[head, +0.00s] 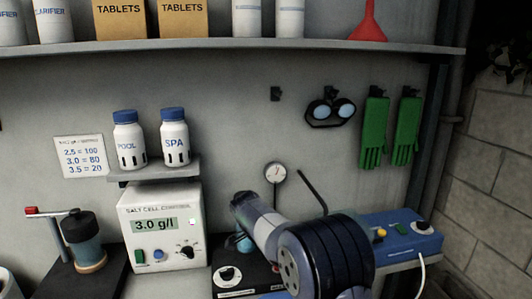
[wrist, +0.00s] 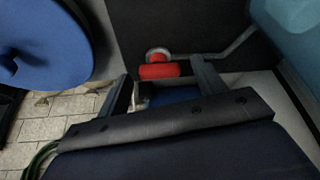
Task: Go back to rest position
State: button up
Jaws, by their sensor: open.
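My gripper (wrist: 160,72) shows in the wrist view with its two dark fingers spread apart. Nothing is held between them. Beyond the fingertips is a red handle (wrist: 160,71) on a grey metal rod; I cannot tell how far away it is or whether it touches. In the head view my arm covers the lower middle, and no gripper fingers can be made out there.
The salt cell control box (head: 160,225) reads 3.0 g/l. A crank device (head: 83,240) with a red knob stands left of it. A blue panel (head: 400,241) lies right of my arm. POOL (head: 129,140) and SPA (head: 175,138) bottles stand on a small shelf (head: 160,171).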

jog(key=n, duration=0.2)
jog(key=shift+s+d+r+n+t+y, duration=0.1)
jog(key=shift+n+t+y, duration=0.2)
jog(key=shift+n+t, duration=0.1)
jog(key=n+t+y+p, duration=0.1)
jog(key=n, duration=0.2)
jog(key=shift+s+d+n+p, duration=0.1)
jog(key=shift+d+n+p, duration=0.05)
jog(key=shift+n+p, duration=0.25)
jog(key=n+p, duration=0.1)
jog(key=n, duration=0.1)
jog(key=n+y+p, duration=0.1)
jog(key=n, duration=0.1)
jog(key=shift+d+r+t+y+p, duration=0.1)
jog(key=shift+d+t+y+p, duration=0.05)
jog(key=shift+t+y+p, duration=0.2)
jog(key=shift+d+n+y+p, duration=0.15)
jog(key=shift+n+y+p, duration=0.6)
jog(key=shift+n+p, duration=1.05)
jog(key=shift+r+n, duration=0.1)
jog(key=shift+n, duration=0.3)
jog(key=shift+b+v, duration=0.55)
jog(key=shift+v, duration=1.15)
